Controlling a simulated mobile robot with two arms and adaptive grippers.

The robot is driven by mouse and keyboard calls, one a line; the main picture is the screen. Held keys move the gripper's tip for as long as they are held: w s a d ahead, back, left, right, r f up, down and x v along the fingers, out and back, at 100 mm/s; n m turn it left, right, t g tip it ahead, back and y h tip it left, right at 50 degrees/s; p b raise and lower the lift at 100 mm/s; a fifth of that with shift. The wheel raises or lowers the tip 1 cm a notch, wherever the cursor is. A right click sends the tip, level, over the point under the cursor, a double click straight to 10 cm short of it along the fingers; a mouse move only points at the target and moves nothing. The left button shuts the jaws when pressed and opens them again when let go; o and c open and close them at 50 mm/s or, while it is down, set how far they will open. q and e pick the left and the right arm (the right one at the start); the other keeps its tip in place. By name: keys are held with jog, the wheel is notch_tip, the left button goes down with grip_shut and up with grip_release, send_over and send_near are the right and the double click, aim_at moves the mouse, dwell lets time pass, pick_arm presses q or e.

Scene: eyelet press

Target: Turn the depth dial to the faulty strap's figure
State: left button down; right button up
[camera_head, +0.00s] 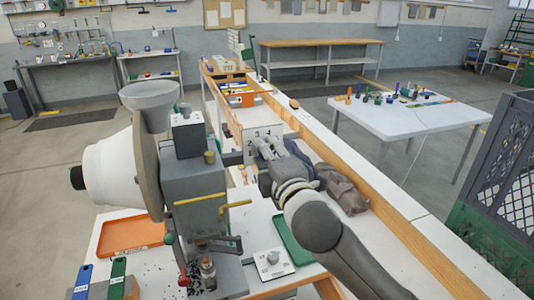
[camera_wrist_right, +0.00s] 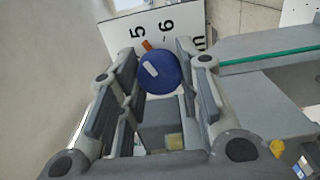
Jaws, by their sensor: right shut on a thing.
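The press (camera_head: 195,185) stands left of centre, with a white funnel on top. The blue depth dial (camera_wrist_right: 162,80) has a white line pointing up-left, towards an orange mark (camera_wrist_right: 147,44) near the 5. My right gripper (camera_head: 266,143) is at the plate, its fingers shut on either side of the dial. The gripper hides the dial in the head view. My left gripper is out of view.
Blue (camera_head: 83,280) and green (camera_head: 117,277) labelled strips lie at lower left; their writing is too small to read. An orange tray (camera_head: 130,235) and a green tray (camera_head: 292,240) flank the press. A soft-looking brown-grey thing (camera_head: 343,188) lies beside my right arm.

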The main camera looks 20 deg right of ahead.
jog(key=shift+f, duration=0.1)
jog(key=o, duration=1)
jog(key=s, duration=0.7)
jog(key=shift+s+d, duration=0.2)
jog(key=shift+s, duration=0.1)
